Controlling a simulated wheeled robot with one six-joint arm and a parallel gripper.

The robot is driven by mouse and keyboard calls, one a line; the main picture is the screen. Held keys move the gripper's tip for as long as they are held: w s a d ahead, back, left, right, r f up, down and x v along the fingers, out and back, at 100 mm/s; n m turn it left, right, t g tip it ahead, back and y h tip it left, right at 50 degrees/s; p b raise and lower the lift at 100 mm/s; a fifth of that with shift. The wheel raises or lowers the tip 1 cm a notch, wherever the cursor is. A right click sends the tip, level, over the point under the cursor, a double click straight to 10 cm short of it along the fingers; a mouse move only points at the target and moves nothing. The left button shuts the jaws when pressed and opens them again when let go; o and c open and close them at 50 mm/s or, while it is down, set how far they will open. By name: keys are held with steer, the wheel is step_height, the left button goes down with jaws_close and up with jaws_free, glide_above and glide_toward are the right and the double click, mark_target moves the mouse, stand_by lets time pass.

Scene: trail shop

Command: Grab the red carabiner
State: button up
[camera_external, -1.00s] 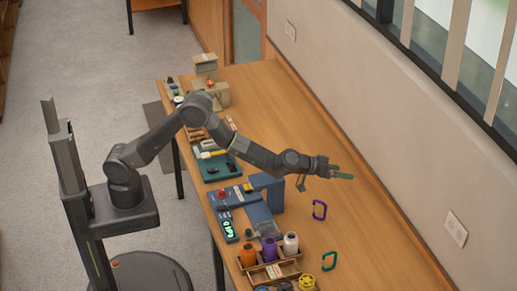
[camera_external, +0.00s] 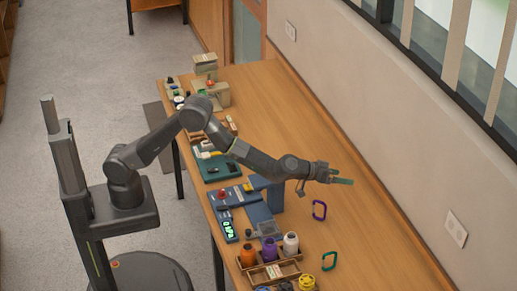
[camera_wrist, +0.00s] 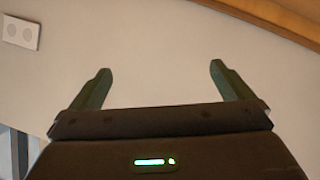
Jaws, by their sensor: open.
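I cannot make out a red carabiner in either view; my arm hides part of the table. A purple carabiner (camera_external: 319,210) stands on the wooden table, below my gripper in the external view. My gripper (camera_external: 343,181) is held above the table's wall side, pointing toward the wall. In the wrist view my gripper (camera_wrist: 160,70) is open, its two green fingers wide apart, with nothing between them but the plain wall behind.
A wooden tray (camera_external: 273,274) with orange, purple and white bottles stands at the table's front. Blue equipment (camera_external: 260,215) lies beneath my arm, and a teal tray (camera_external: 217,168) lies farther back. The wall (camera_external: 400,180) borders the table; its right strip is mostly clear.

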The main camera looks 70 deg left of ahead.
steer(key=c, duration=1.4)
steer(key=shift+o, duration=0.2)
